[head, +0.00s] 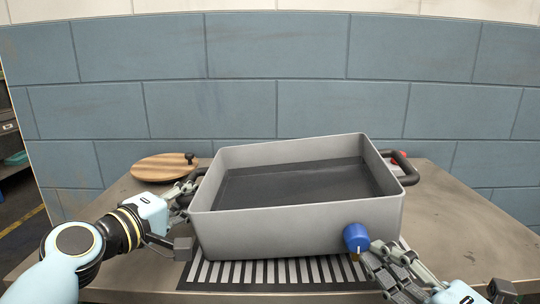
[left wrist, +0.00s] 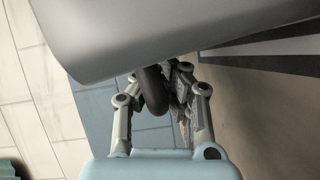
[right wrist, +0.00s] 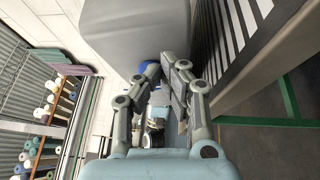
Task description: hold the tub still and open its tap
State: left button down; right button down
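The grey tub (head: 290,225) stands on the table, a little askew. Its dark left handle (head: 198,174) is between the fingers of my left gripper (head: 183,195). In the left wrist view, my left gripper (left wrist: 160,85) has both fingers against the handle (left wrist: 153,92). The blue tap knob (head: 356,236) is on the tub's front wall, toward the right. My right gripper (head: 372,258) is at the knob's lower right. In the right wrist view, my right gripper (right wrist: 163,68) has its fingertips close together, mostly covering the knob; contact is unclear.
A black and white striped grate (head: 280,273) lies below the tub's front. A round wooden lid (head: 163,167) with a dark knob lies at the back left. A red thing (head: 400,157) shows behind the right handle (head: 402,168). The table (head: 460,215) is clear at the right.

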jog(key=s, duration=0.6)
jog(key=shift+d+f, duration=0.2)
jog(key=shift+t+h, duration=0.3)
jog(key=shift+t, duration=0.1)
jog(key=shift+w+a+f, duration=0.1)
jog(key=shift+w+f, duration=0.05)
jog(key=shift+w, duration=0.75)
jog(key=shift+w+d+f, duration=0.1)
jog(key=shift+w+f, duration=0.1)
jog(key=shift+w, duration=0.65)
jog(key=shift+w+a+f, duration=0.1)
jog(key=shift+w+f, duration=0.05)
jog(key=shift+w, duration=0.75)
jog(key=shift+a+r, duration=0.2)
jog(key=shift+a, duration=0.25)
